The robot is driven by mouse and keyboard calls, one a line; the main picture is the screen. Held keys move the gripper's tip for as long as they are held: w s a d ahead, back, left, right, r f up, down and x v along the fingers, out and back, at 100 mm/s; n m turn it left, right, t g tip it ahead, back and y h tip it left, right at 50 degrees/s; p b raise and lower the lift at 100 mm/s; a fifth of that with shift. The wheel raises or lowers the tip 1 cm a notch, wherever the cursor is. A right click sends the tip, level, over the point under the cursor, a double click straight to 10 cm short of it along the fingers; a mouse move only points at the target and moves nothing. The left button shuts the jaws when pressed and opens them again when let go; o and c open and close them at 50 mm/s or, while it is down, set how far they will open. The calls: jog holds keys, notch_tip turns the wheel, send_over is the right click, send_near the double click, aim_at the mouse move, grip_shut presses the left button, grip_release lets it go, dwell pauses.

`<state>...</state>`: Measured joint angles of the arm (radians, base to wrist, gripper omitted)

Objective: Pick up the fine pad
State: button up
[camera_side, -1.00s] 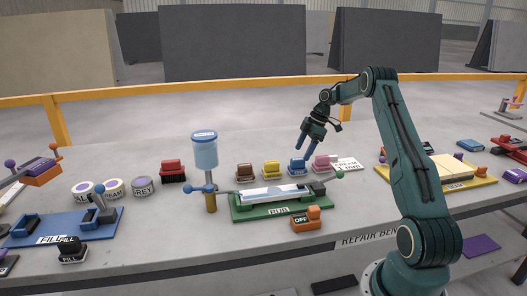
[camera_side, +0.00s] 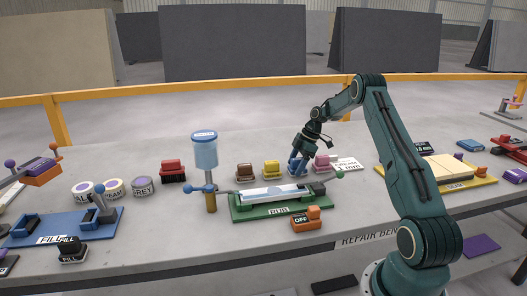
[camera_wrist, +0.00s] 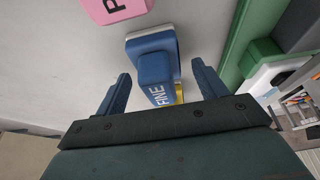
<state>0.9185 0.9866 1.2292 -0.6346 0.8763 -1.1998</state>
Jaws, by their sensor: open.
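The fine pad is a blue block with a raised handle lettered "FINE" (camera_wrist: 154,72), in the wrist view between my fingers. In the side view the blue fine pad (camera_side: 297,169) stands in a row of coloured pads and is partly hidden by my gripper. My gripper (camera_wrist: 160,95) is open, one blue finger on each side of the handle, with a gap visible on both sides. In the side view my gripper (camera_side: 299,158) is lowered right over the pad, and I cannot tell how deep the fingertips reach.
A pink pad (camera_side: 322,164) stands close to the right of the fine pad, and a yellow pad (camera_side: 271,168) to its left, then a brown pad (camera_side: 245,172). The green fixture (camera_side: 283,211) lies in front. Bare slab lies behind the row.

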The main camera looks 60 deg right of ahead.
aim_at(296, 159)
jog(key=shift+f, duration=0.2)
dwell(0.3)
jog(key=c, duration=1.1)
jog(key=shift+r, duration=0.2)
notch_tip(296, 159, up, 10)
jog(key=shift+f, duration=0.15)
